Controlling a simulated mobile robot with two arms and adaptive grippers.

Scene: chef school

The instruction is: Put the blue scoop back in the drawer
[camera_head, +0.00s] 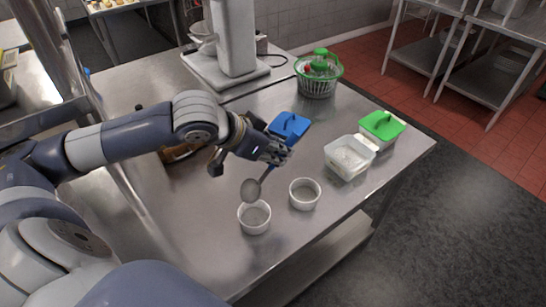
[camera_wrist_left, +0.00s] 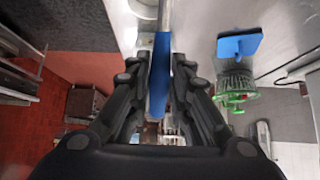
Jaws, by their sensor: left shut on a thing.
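My left gripper (camera_head: 276,153) is shut on the blue handle of the scoop (camera_head: 251,190) and holds it above the steel table. The scoop's round grey bowl hangs down and to the left of the fingers, just above the nearer white ramekin in the picture; I cannot tell whether anything is in it. In the left wrist view the blue handle of the scoop (camera_wrist_left: 160,80) stands between the two fingers of the left gripper (camera_wrist_left: 160,75). No drawer can be made out in either view. My right gripper is not in view.
Two white ramekins (camera_head: 254,228) (camera_head: 304,204) stand near the front edge. A clear container (camera_head: 350,168) and a green lid (camera_head: 381,126) are to the right. A green salad spinner (camera_head: 318,80) and a mixer (camera_head: 235,40) stand farther back.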

